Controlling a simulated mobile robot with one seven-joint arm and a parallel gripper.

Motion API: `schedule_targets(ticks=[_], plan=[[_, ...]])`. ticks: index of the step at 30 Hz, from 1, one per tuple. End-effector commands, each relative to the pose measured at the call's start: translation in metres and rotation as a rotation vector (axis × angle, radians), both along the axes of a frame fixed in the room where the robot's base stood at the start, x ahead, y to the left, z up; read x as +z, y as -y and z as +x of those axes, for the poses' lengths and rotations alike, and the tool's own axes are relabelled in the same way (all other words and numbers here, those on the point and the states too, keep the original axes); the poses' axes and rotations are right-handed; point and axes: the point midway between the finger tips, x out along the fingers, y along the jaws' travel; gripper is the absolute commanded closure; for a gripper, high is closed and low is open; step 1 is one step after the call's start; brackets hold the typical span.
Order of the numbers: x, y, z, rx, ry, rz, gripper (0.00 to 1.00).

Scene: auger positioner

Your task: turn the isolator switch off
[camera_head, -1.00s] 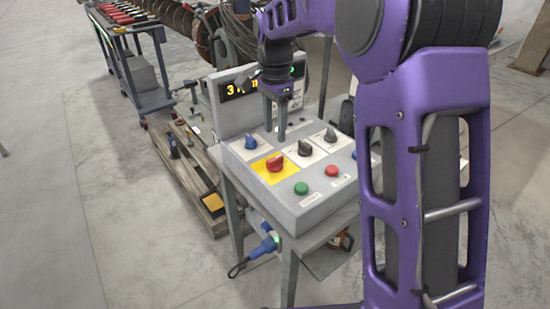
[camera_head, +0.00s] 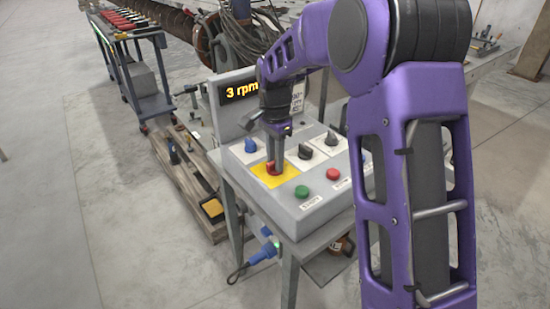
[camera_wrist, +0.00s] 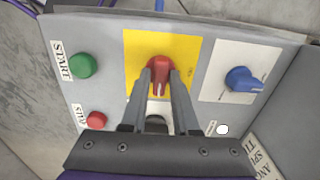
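The red isolator knob (camera_head: 273,168) sits on a yellow plate (camera_head: 288,178) on the sloped grey control box. In the wrist view the red knob (camera_wrist: 159,71) is near the top centre, on its yellow plate (camera_wrist: 187,50). My gripper (camera_head: 275,160) points down at the knob. In the wrist view my gripper's two fingers (camera_wrist: 159,80) are apart, one on each side of the knob's grip bar. I cannot tell whether they touch it. The fingers partly hide the knob in the head view.
A blue knob (camera_head: 250,145), a black knob (camera_head: 304,151), a green button (camera_head: 302,191) and a red button (camera_head: 333,174) are close by. The raised display (camera_head: 241,91) reads 3 rpm. A tool cart (camera_head: 135,75) stands at the back left.

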Motion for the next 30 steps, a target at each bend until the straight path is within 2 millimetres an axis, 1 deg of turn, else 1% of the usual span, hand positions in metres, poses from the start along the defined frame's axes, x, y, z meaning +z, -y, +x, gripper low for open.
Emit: schedule_targets(ticks=[1, 4, 14, 20, 26, 30], plan=[[0.0002, 0.0, 0.0, 0.0, 0.0, 0.0, 0.82], [0.0002, 0.0, 0.0, 0.0, 0.0, 0.0, 1.0], [0.0006, 0.0001, 0.0001, 0.004, 0.0, 0.0, 1.0], [0.0015, 0.0, 0.0, 0.049, 0.0, 0.0, 1.0], [0.0024, 0.0, -0.0002, 0.169, -0.002, 0.0, 1.0], [0.0031, -0.0001, 0.0001, 0.288, -0.001, 0.001, 1.0]])
